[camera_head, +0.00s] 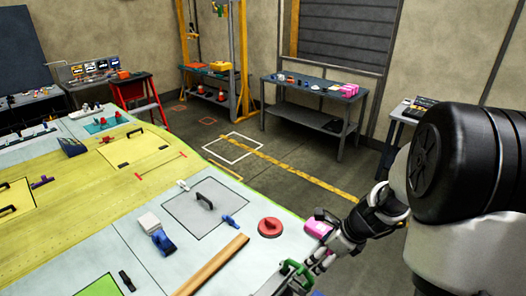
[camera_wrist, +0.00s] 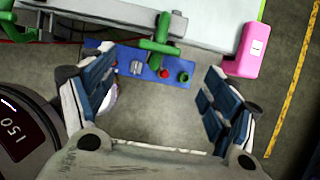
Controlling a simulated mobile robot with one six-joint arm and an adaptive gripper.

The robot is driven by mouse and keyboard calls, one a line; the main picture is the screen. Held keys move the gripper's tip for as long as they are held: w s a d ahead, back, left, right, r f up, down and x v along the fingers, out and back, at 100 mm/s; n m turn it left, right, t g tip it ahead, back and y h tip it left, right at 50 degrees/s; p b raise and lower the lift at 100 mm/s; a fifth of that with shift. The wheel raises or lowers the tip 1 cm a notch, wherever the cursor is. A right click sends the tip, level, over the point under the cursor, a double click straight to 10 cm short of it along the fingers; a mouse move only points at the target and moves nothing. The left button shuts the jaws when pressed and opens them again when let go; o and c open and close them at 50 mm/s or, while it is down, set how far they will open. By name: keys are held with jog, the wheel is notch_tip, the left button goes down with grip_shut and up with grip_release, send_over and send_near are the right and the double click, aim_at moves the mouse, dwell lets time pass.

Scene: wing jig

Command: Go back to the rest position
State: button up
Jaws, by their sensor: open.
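My gripper shows in the wrist view (camera_wrist: 158,95) with its two blue-padded fingers spread wide apart and nothing between them. In the head view my gripper (camera_head: 310,265) is at the near right edge of the wing jig table (camera_head: 290,240), partly hidden by my own arm. A green clamp (camera_head: 292,270) is close beside it; green clamp parts (camera_wrist: 160,42) also show ahead of the fingers in the wrist view. A pink block (camera_head: 318,226) lies at the table's edge by my arm and shows in the wrist view (camera_wrist: 247,50).
A blue panel (camera_wrist: 150,66) with a red button lies beyond the fingers. A red disc (camera_head: 270,227), a wooden strip (camera_head: 212,265) and a blue tool (camera_head: 163,241) lie on the table. A workbench (camera_head: 315,88) stands at the back wall.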

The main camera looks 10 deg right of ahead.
jog(key=s+a+n+b, duration=0.9)
jog(key=a+n+b, duration=0.2)
jog(key=n+b, duration=0.45)
jog(key=s+f+n+h+b, duration=0.1)
jog(key=s+f+n+b, duration=0.2)
jog(key=s+n+b, duration=0.1)
jog(key=s+f+n+t+h+b, duration=0.1)
jog(key=s+f+n+b, duration=0.2)
jog(key=s+n+b, duration=0.2)
jog(key=s+n, duration=0.2)
jog(key=n, duration=0.2)
jog(key=shift+s+h, duration=0.2)
jog(key=shift+h, duration=0.2)
jog(key=shift+a+f, duration=0.1)
